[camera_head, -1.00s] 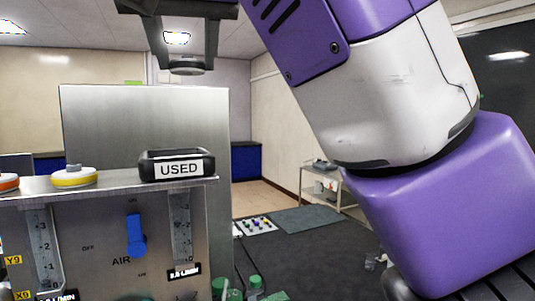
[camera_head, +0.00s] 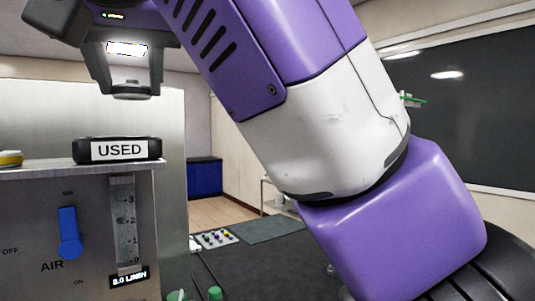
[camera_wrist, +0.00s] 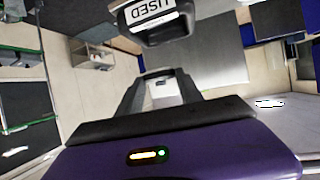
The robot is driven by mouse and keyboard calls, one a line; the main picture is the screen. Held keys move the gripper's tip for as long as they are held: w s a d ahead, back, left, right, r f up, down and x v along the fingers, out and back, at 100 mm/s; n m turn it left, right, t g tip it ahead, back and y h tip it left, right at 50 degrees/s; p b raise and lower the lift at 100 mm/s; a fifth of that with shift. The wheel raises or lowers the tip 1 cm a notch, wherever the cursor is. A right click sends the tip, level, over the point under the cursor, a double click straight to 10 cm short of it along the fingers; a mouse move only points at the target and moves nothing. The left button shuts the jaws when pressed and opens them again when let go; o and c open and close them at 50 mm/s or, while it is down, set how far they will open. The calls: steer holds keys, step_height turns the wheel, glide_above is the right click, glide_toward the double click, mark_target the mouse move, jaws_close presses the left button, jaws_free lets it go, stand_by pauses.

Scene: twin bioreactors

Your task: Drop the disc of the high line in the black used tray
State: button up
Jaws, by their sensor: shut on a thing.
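The black used tray (camera_head: 84,150), with a white label reading USED, sits on the metal ledge at the left of the head view. It also shows at the top of the wrist view (camera_wrist: 153,33). My gripper (camera_head: 131,88) is shut on a grey disc (camera_head: 132,94), seen edge-on, above the tray and apart from it, slightly to the right of the tray's middle. In the wrist view my gripper (camera_wrist: 162,80) points toward the tray side, with the disc mostly hidden between the fingers. The inside of the tray is hidden in the head view.
The metal ledge (camera_head: 40,172) carries a yellow-rimmed disc (camera_head: 10,159) left of the tray. Below are a blue AIR valve handle (camera_head: 68,232) and a flow gauge (camera_head: 122,225). A metal panel (camera_head: 60,112) stands behind the tray.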

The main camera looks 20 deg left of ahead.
steer(key=o, duration=1.4)
steer(key=b+v, duration=0.2)
steer(key=v, duration=0.6)
steer(key=shift+f, duration=0.1)
